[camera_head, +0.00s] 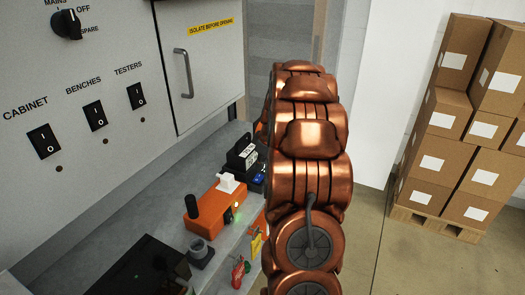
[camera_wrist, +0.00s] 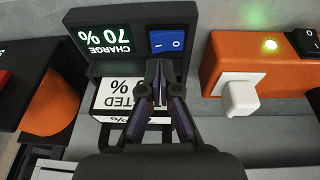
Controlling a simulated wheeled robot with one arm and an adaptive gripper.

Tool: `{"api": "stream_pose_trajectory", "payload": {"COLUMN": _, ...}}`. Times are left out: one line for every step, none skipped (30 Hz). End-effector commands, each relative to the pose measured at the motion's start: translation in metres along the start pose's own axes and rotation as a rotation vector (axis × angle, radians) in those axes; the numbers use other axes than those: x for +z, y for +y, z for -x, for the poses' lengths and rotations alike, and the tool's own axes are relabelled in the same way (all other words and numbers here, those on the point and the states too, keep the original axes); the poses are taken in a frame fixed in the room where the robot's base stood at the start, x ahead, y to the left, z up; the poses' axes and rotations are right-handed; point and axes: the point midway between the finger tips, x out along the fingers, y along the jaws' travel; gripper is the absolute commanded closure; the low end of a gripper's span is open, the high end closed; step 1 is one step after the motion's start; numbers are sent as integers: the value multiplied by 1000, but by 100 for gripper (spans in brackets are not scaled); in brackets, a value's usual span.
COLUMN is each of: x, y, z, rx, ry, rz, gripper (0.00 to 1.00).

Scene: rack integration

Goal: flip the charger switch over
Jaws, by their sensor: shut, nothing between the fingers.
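The charger (camera_wrist: 84,42) is a black unit with a green-on-dark display reading "CHARGE 70 %", upside down in the wrist view. Its blue rocker switch (camera_wrist: 167,41), marked with I and O, sits right of the display. I cannot tell which side of the rocker is pressed. My gripper (camera_wrist: 160,72) is shut and empty, its fingertips just below the switch in the picture. I cannot tell whether they touch it. In the head view the charger (camera_head: 243,152) stands on the bench, with the blue switch (camera_head: 258,178) near my arm. My gripper is hidden there.
An orange power strip (camera_head: 213,205) with a white plug (camera_wrist: 240,96) and green light lies beside the charger. A white labelled block (camera_wrist: 122,96) is under my fingers. A grey cabinet (camera_head: 90,60) with several black switches stands behind. Stacked boxes (camera_head: 450,110) stand on a pallet at right.

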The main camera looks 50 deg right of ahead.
Motion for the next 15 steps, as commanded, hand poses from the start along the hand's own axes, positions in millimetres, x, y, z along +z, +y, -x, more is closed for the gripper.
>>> {"api": "stream_pose_trajectory", "payload": {"x": 2, "y": 1, "z": -5, "rx": -1, "ry": -1, "rz": -2, "gripper": 100}}
{"api": "stream_pose_trajectory", "payload": {"x": 3, "y": 2, "z": -8, "rx": 0, "ry": -2, "rz": -1, "gripper": 100}}
{"api": "stream_pose_trajectory", "payload": {"x": 4, "y": 2, "z": -12, "rx": -1, "ry": -1, "rz": -1, "gripper": 100}}
{"api": "stream_pose_trajectory", "payload": {"x": 5, "y": 2, "z": -15, "rx": -1, "ry": -1, "rz": -1, "gripper": 100}}
{"api": "stream_pose_trajectory", "payload": {"x": 5, "y": 2, "z": -17, "rx": -1, "ry": -1, "rz": 0, "gripper": 100}}
{"api": "stream_pose_trajectory", "payload": {"x": 6, "y": 2, "z": -20, "rx": -1, "ry": -1, "rz": 0, "gripper": 100}}
{"api": "stream_pose_trajectory", "payload": {"x": 6, "y": 2, "z": -21, "rx": 0, "ry": 0, "rz": 1, "gripper": 100}}
{"api": "stream_pose_trajectory", "payload": {"x": 7, "y": 3, "z": -23, "rx": 0, "ry": 0, "rz": 1, "gripper": 100}}
{"api": "stream_pose_trajectory", "payload": {"x": 7, "y": 3, "z": -24, "rx": 1, "ry": 0, "rz": 1, "gripper": 100}}
{"api": "stream_pose_trajectory", "payload": {"x": 7, "y": 3, "z": -25, "rx": 2, "ry": 0, "rz": 1, "gripper": 100}}
{"api": "stream_pose_trajectory", "payload": {"x": 7, "y": 3, "z": -25, "rx": 2, "ry": 1, "rz": 1, "gripper": 100}}
{"api": "stream_pose_trajectory", "payload": {"x": 7, "y": 3, "z": -26, "rx": 3, "ry": 1, "rz": 1, "gripper": 100}}
{"api": "stream_pose_trajectory", "payload": {"x": 7, "y": 3, "z": -26, "rx": 3, "ry": 1, "rz": 1, "gripper": 100}}
{"api": "stream_pose_trajectory", "payload": {"x": 7, "y": 3, "z": -26, "rx": 3, "ry": 1, "rz": 1, "gripper": 100}}
{"api": "stream_pose_trajectory", "payload": {"x": 8, "y": 3, "z": -26, "rx": 3, "ry": 1, "rz": 1, "gripper": 100}}
